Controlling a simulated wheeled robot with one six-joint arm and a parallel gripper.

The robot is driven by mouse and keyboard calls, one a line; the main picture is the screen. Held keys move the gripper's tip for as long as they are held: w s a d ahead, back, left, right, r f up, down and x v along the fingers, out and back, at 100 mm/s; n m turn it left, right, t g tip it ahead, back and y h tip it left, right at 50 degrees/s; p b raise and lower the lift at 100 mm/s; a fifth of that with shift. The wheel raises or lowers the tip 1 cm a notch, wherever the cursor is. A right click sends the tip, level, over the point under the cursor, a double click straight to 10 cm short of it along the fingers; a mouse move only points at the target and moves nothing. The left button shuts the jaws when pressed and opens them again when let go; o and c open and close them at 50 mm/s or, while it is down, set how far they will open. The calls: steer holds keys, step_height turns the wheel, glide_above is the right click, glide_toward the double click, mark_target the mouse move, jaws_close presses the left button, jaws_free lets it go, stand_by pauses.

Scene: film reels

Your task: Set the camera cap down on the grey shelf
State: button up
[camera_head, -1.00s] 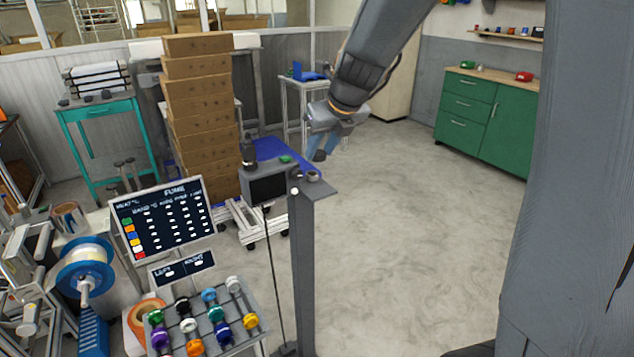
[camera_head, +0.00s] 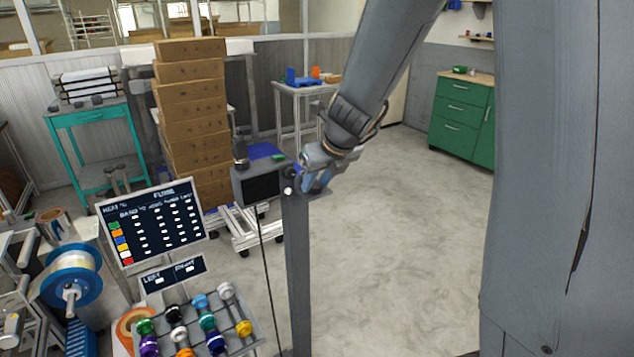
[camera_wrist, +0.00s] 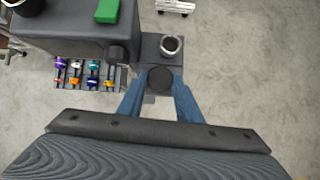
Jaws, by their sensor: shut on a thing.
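The camera cap (camera_wrist: 160,78), a dark round disc, sits between the two blue fingers of my gripper (camera_wrist: 161,86) in the wrist view. The fingers are shut on it from left and right. The grey shelf (camera_wrist: 149,48) is a small flat plate beneath and ahead of the cap, beside a dark box. I cannot tell whether the cap touches the shelf. In the head view my gripper (camera_head: 317,183) is at the top of the grey post (camera_head: 297,265). There the cap is hidden and the shelf is mostly covered by the gripper.
A metal-rimmed round cup (camera_wrist: 171,45) stands on the shelf just beyond the cap. The dark box with a screen (camera_head: 262,187) is close on the left, with a green block (camera_wrist: 107,11) on top. A rack of coloured spools (camera_head: 245,340) is lower left. Open floor lies right.

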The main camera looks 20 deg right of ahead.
steer(key=shift+f, duration=0.1)
steer(key=o, duration=1)
steer(key=p+v, duration=0.3)
steer(key=v, duration=0.8)
steer(key=s+f+n+g, duration=0.1)
steer(key=s+f+n, duration=0.3)
steer(key=n, duration=0.7)
steer(key=s+f+n+g+h, duration=0.1)
steer(key=s+f+n+g, duration=0.1)
steer(key=s+f+n, duration=0.2)
steer(key=s+a+f+n+g, duration=0.1)
steer(key=s+f+n, duration=0.3)
steer(key=s+n, duration=0.5)
steer(key=shift+s+f+n+g+h, duration=0.1)
steer(key=shift+s+n+g+h, duration=0.1)
steer(key=shift+n, duration=2.1)
steer(key=shift+s+f+n+g+h, duration=0.1)
steer(key=shift+s+n+g, duration=0.1)
steer(key=shift+n, duration=2.1)
